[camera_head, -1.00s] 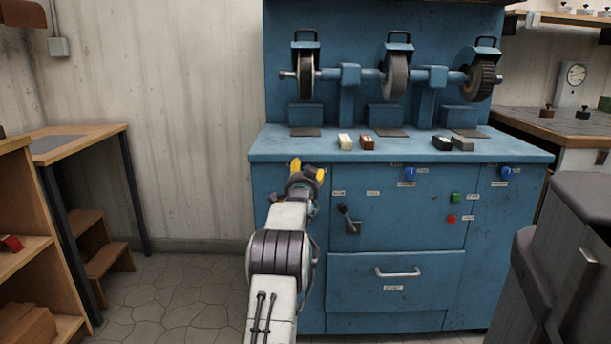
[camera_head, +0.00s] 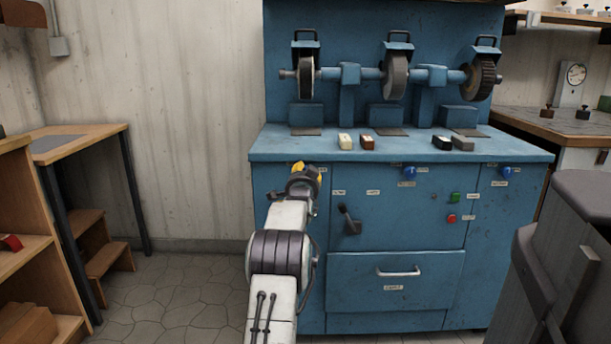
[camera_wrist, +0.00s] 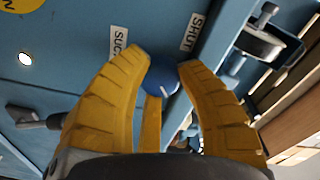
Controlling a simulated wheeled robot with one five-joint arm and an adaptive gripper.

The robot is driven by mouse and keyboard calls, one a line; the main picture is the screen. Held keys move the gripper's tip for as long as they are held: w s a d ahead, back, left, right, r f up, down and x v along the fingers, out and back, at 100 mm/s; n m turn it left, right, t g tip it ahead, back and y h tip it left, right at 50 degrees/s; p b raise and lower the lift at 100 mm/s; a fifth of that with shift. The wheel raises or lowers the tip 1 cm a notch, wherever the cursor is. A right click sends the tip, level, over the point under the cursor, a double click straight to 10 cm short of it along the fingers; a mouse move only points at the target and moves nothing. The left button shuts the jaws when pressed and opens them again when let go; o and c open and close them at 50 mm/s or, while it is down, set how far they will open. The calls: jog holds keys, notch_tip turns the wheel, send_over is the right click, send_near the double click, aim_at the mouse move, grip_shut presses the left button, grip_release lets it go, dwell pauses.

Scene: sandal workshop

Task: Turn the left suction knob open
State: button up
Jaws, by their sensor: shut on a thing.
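The left suction knob (camera_wrist: 160,75) is blue with a white line on its face. A label reading "SHUT" (camera_wrist: 193,32) is up and right of the knob, and a partly covered label starting "SUC" (camera_wrist: 119,40) is up and left. In the head view my gripper (camera_head: 303,170) is at the upper left of the blue machine's front (camera_head: 395,278) and hides the left knob.
Two other blue knobs, middle (camera_head: 410,172) and right (camera_head: 506,172), are on the same front. A dark lever (camera_head: 348,218), a green button (camera_head: 455,197) and a red button (camera_head: 451,218) are right of my gripper. The worktop edge (camera_head: 400,155) overhangs just above it.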

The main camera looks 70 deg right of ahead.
jog(key=shift+r+m, duration=0.15)
jog(key=shift+m, duration=1.55)
jog(key=o, duration=1.2)
jog(key=shift+v, duration=5.95)
